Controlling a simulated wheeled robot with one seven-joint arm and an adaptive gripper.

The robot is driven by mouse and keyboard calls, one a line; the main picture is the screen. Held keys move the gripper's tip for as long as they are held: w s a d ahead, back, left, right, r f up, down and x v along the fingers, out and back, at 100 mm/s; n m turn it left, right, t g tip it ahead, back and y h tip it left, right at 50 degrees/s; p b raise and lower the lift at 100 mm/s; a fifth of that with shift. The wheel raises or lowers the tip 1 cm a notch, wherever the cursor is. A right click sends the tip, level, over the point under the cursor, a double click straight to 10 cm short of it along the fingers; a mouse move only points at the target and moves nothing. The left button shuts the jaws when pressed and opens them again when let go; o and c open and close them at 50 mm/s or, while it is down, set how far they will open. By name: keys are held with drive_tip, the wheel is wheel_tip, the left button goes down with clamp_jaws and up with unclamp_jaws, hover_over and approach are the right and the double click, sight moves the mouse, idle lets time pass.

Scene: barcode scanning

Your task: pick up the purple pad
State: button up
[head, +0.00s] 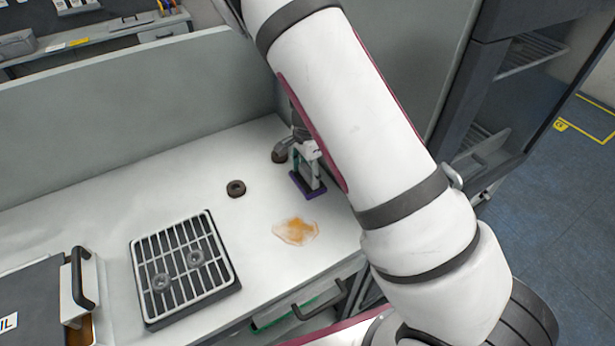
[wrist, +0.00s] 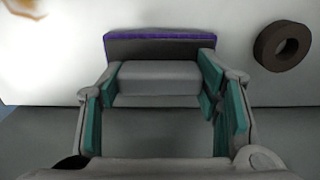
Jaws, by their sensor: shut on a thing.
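The purple pad (head: 309,192) is at the right part of the white worktop in the head view, under my gripper (head: 306,165). In the wrist view the pad (wrist: 160,37) shows as a purple strip along the far edge of a dark slab with a grey block on it. My gripper (wrist: 160,84) is shut on the grey block of the pad, with teal-lined fingers on both sides. I cannot tell whether the pad touches the worktop.
An orange-brown stain (head: 296,231) lies in front of the pad. A dark ring (head: 236,188) lies to its left. A gridded tray (head: 184,268) with two small items stands further left. A grey panel (head: 140,120) closes the back. The worktop between is clear.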

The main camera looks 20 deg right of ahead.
sight(307, 170)
drive_tip(key=shift+r, duration=0.1)
drive_tip(key=shift+r, duration=0.6)
wheel_tip(307, 170, up, 2)
drive_tip(key=shift+r+b, duration=0.2)
drive_tip(key=shift+b, duration=0.15)
drive_tip(key=s+a, duration=0.1)
drive_tip(key=s, duration=0.4)
drive_tip(key=s+a, duration=0.1)
drive_tip(key=s, duration=0.4)
drive_tip(key=s+a+r, duration=0.1)
drive_tip(key=s+a, duration=0.1)
drive_tip(key=s, duration=0.3)
drive_tip(key=shift+s+r, duration=0.1)
drive_tip(key=shift+s, duration=0.15)
